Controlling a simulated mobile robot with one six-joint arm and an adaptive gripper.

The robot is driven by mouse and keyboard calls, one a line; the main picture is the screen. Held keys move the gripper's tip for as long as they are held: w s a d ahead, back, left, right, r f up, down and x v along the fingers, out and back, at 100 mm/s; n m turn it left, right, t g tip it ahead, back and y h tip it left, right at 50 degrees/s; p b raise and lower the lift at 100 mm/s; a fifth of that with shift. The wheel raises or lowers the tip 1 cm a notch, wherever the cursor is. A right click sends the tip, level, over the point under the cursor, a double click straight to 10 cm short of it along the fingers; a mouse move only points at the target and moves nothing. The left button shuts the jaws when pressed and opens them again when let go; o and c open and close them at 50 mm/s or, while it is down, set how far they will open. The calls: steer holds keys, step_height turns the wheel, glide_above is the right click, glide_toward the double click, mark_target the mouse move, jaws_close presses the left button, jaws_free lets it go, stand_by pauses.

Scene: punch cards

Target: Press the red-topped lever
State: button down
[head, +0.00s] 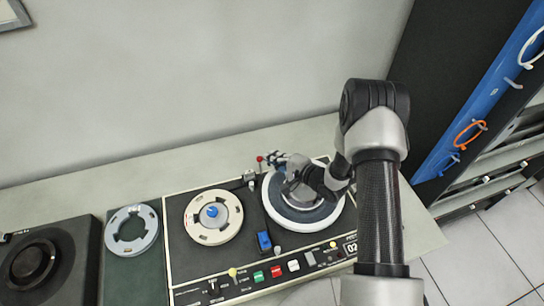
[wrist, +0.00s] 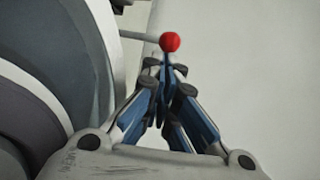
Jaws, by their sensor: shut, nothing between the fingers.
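The red-topped lever (head: 260,160) stands on the tape deck, at the upper left of the right reel in the head view. In the wrist view its red ball (wrist: 169,42) shows just beyond my fingertips, with a thin grey rod running left from it. My gripper (head: 271,157) reaches over the right reel from the right, its tips close to the red ball. In the wrist view my gripper (wrist: 165,62) is shut and empty, its fingers together. I cannot tell whether the tips touch the ball.
The right reel (head: 329,208) lies under my gripper; the left reel (head: 213,217) is beside it. Coloured buttons, including a red one (head: 276,272), line the deck's front. A loose grey ring (head: 148,218) lies left. A wall stands behind; a blue-edged rack (head: 470,100) stands right.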

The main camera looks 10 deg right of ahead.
mark_target(276, 173)
steer(key=shift+s, duration=0.25)
steer(key=shift+s+d+f, duration=0.1)
steer(key=shift+s+d, duration=0.05)
steer(key=shift+s, duration=0.7)
steer(key=shift+s+f, duration=0.1)
steer(key=shift+s, duration=0.25)
steer(key=shift+s+d+p, duration=0.1)
steer(key=shift+s+p, duration=0.1)
steer(key=shift+p, duration=0.15)
steer(key=shift+s+d+r, duration=0.1)
steer(key=shift+s+r, duration=0.15)
steer(key=shift+s, duration=0.35)
stand_by(0.3)
